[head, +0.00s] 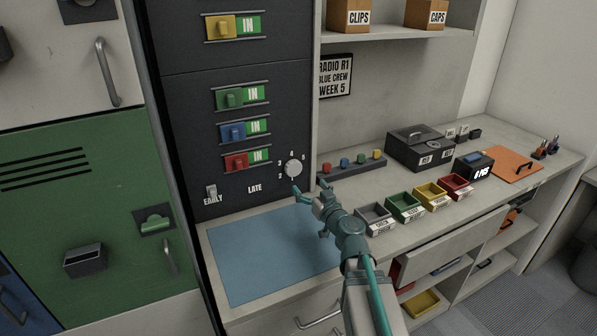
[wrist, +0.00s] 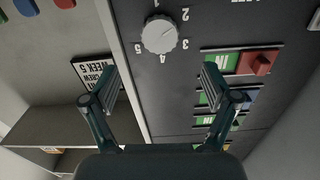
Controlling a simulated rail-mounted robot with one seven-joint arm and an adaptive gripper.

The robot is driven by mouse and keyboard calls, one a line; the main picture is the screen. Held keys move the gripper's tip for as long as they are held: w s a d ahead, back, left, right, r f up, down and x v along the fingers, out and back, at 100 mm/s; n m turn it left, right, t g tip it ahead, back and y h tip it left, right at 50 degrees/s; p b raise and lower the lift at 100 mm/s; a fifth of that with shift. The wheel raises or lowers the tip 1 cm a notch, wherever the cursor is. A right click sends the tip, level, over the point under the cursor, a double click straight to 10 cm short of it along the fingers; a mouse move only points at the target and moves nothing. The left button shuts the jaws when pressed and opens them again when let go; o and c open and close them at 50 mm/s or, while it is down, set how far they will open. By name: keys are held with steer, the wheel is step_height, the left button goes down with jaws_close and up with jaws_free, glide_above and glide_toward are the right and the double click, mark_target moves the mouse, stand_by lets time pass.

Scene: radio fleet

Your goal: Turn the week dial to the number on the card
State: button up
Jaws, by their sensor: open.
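The week dial (head: 293,168) is a round, light grey knob low on the dark panel, with numbers printed around it. In the wrist view the dial (wrist: 160,35) appears upside down, with 1 to 5 readable around it. I cannot tell for certain which number it points at. The card (head: 336,76) on the wall reads "RADIO R1 BLUE CREW WEEK 5"; part of it shows in the wrist view (wrist: 90,72). My gripper (head: 310,187) is open and empty, just below and right of the dial and apart from it. Its fingers (wrist: 160,80) are spread wide.
Red, blue, green and yellow sliders (head: 235,161) marked IN sit on the panel, above an EARLY/LATE switch (head: 211,195). A blue mat (head: 265,255) lies below. A peg strip (head: 352,165), coloured bins (head: 405,205) and a black box (head: 420,150) stand to the right.

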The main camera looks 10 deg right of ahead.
mark_target(295, 170)
steer(key=p+x, duration=0.3)
steer(key=x, duration=0.7)
steer(key=shift+p, duration=0.4)
steer(key=c, duration=1.2)
